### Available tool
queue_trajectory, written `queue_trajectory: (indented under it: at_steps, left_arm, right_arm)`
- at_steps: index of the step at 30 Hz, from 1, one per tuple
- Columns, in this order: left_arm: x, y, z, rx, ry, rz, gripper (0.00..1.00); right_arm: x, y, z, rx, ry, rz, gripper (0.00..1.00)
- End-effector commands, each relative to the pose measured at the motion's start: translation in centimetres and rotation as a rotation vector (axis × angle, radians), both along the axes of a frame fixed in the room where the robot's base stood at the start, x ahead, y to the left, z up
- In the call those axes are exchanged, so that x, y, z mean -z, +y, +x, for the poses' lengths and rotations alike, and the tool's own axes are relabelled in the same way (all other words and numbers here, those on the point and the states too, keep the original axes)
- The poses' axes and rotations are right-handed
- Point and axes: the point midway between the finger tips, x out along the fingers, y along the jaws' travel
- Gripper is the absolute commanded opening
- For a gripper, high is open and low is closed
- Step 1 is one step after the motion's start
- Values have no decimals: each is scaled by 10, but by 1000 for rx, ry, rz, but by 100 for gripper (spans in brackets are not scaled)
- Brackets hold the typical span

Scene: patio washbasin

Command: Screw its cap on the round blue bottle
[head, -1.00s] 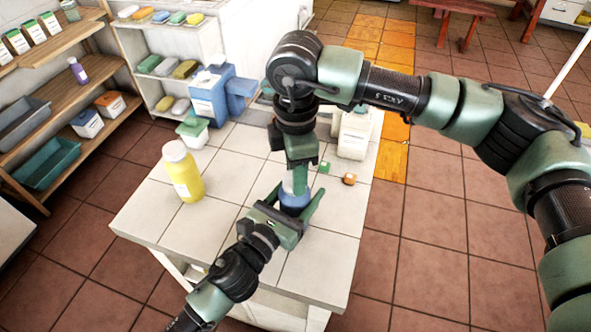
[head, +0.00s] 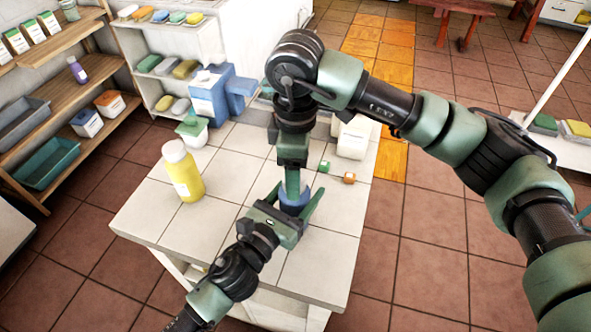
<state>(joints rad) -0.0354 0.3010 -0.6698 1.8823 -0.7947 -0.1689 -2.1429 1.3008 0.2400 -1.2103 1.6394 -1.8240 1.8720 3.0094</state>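The round blue bottle (head: 291,207) stands near the front right of the white tiled table. Only part of its blue body shows; its top is hidden behind the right gripper. My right gripper (head: 292,190) points straight down over the bottle's top. A finger is seen nearly edge-on and hides what lies between the fingers, so I cannot see the cap or whether the gripper holds it.
A yellow bottle (head: 182,172) with a pale top stands at the table's left. Behind are a green-lidded tub (head: 193,129), a blue container (head: 213,98) and a white container (head: 353,136).

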Motion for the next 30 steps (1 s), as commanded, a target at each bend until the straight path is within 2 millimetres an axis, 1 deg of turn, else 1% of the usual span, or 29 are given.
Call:
queue_trajectory:
  at_steps: [7, 11, 19, 20, 23, 26, 29, 30]
  left_arm:
    - [1, -1, -1, 1, 1, 0, 0]
    - [1, -1, -1, 1, 1, 0, 0]
    - [1, 0, -1, 1, 1, 0, 0]
    - [1, 0, -1, 1, 1, 0, 0]
    - [1, 0, -1, 1, 1, 0, 0]
    - [1, 0, 0, 1, 1, 0, 0]
    - [1, 0, 0, 1, 1, 0, 0]
    - [1, 0, 0, 1, 1, 0, 0]
  right_arm:
    - [-31, 1, 0, -1, -1, 3, 63]
    - [-42, 1, 0, -1, 0, 1, 63]
    - [-44, 0, 0, -1, 0, 0, 63]
    - [-44, 0, 0, -1, 0, 0, 60]
    - [-44, 0, 0, -16, 0, 0, 60]
    - [-45, 0, 0, -85, 0, 0, 60]
    - [-46, 0, 0, -225, -1, 0, 60]
    - [-46, 0, 0, -298, -1, 0, 60]
